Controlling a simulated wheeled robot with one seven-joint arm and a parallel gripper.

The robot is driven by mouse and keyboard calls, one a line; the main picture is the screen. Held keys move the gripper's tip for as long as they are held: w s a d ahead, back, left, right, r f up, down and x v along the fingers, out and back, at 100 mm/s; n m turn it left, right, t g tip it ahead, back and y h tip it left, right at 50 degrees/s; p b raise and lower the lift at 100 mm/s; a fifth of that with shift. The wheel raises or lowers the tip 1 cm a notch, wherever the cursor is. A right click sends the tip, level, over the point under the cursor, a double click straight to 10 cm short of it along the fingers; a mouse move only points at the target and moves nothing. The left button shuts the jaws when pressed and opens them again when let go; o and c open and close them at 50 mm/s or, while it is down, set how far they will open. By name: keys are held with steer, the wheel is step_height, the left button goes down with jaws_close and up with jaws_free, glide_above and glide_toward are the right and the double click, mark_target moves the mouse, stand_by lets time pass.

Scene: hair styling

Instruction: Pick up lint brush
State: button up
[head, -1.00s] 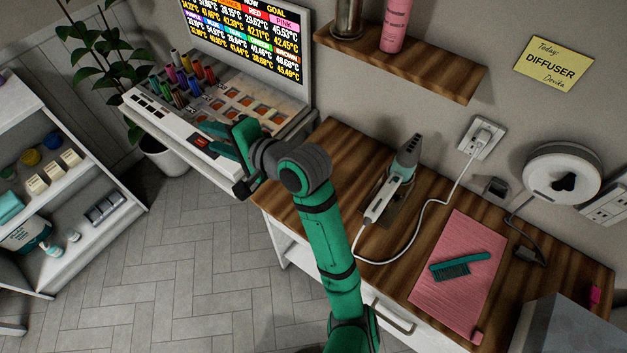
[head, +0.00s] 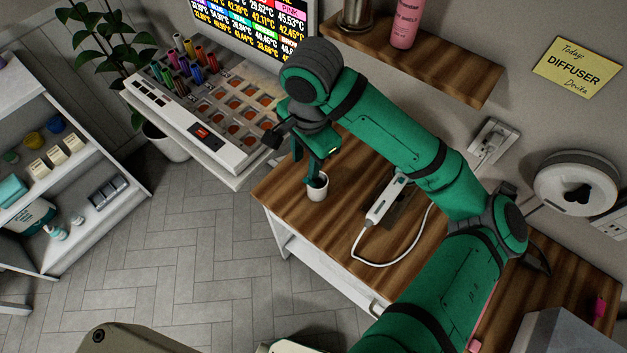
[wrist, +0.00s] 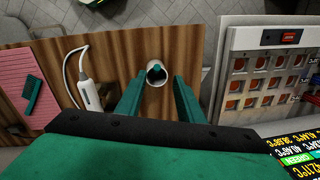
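A teal brush (wrist: 33,93) lies on the pink mat (wrist: 14,66) in the wrist view; in the head view my arm hides it. I cannot tell whether it is the lint brush. A small white cup (head: 317,189) stands on the wooden counter below my gripper (head: 314,172). In the wrist view the cup (wrist: 156,82) appears between the tips of my gripper (wrist: 159,79), and something small and teal (wrist: 157,68) shows in its mouth. My gripper is open, its two teal fingers apart with nothing held. Whether the fingertips reach down beside the cup is unclear.
A white corded styling tool (head: 384,201) lies on the wooden counter (head: 350,230) right of the cup. A white tray unit (head: 215,120) with colored pots and a screen (head: 250,25) stand left. A wooden shelf (head: 440,62) overhangs the counter's back.

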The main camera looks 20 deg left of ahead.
mark_target(309, 182)
steer(key=f, duration=0.5)
steer(key=shift+w+a+f, duration=0.1)
steer(key=shift+w+f, duration=0.15)
steer(key=shift+w, duration=0.05)
steer(key=shift+f, duration=0.35)
steer(key=f, duration=0.3)
steer(key=shift+d+f, duration=0.2)
steer(key=shift+d, duration=0.1)
steer(key=shift+w+a+f, duration=0.1)
steer(key=shift+f, duration=0.35)
jaws_close()
